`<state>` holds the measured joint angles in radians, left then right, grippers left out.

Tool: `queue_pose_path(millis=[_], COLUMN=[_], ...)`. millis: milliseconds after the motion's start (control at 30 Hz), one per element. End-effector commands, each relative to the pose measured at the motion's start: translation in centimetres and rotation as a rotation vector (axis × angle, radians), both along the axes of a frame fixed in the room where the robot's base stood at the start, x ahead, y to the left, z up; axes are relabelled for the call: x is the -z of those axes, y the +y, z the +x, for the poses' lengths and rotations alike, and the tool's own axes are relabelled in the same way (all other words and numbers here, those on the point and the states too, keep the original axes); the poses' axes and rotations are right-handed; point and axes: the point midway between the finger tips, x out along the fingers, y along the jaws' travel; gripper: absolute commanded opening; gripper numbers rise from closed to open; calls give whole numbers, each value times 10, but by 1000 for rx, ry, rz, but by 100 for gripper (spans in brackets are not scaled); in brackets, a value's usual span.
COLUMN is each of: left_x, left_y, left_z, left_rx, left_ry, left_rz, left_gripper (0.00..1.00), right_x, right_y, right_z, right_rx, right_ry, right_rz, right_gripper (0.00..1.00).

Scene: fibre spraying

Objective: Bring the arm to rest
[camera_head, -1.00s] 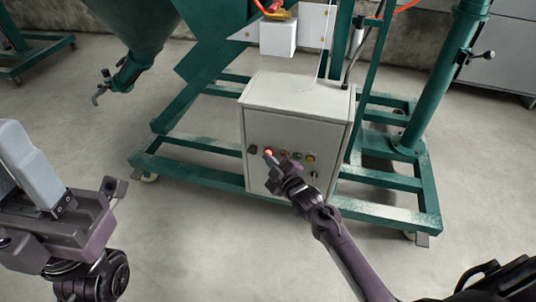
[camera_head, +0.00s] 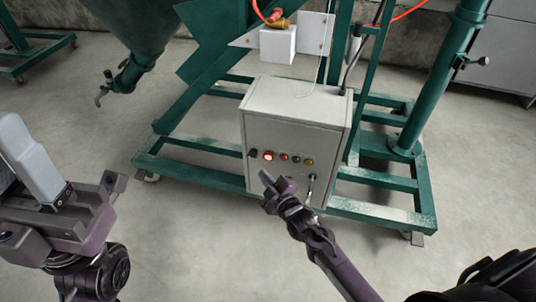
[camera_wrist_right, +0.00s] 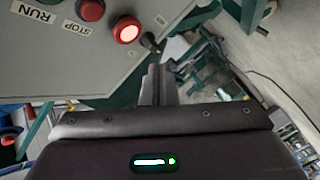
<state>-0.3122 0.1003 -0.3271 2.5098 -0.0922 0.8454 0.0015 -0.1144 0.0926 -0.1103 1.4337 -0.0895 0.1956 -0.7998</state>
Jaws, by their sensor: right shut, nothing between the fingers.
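My right gripper (camera_head: 266,178) is shut and empty, in front of the lower front of a grey control box (camera_head: 262,185). It also shows in the wrist view (camera_wrist_right: 158,78), with its fingers together below the panel's buttons. A lit red button (camera_head: 268,156) is on the box, just above the fingertips in the head view. It glows in the wrist view too (camera_wrist_right: 127,30), apart from the fingers. My left gripper (camera_head: 75,215) is at the left edge of the head view; its finger gap is not clear.
The box stands in a green steel frame (camera_head: 205,180) on wheels. More buttons and a black knob (camera_head: 252,153) are on the panel. A green hopper (camera_head: 135,30) and a green post (camera_head: 435,80) stand beside it. Bare concrete floor (camera_head: 190,240) is clear in front.

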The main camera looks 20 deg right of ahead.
Motion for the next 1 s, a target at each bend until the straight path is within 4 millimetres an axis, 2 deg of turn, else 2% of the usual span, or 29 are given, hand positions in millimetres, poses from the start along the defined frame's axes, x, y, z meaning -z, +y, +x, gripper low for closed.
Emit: queue_pose_path(millis=[167,667,767,833,1000], left_x=[-5,-4,3,12,51], left_y=[0,-1,-5,-10,-27], left_z=[0,2,12,26,67], left_rx=[0,0,-2,-5,-10], left_ry=[0,9,67,145,398], left_rz=[1,4,25,54,151], left_gripper=[33,33,33,33,33], right_x=[-1,-4,-28,-60,-166], right_y=[5,7,18,32,72], right_z=[-7,-7,-12,-20,-58], right_rx=[1,-3,-21,-48,-153], right_ry=[-1,-6,-36,-72,-169], right_rz=[1,11,71,157,447], right_gripper=[0,0,0,0,0])
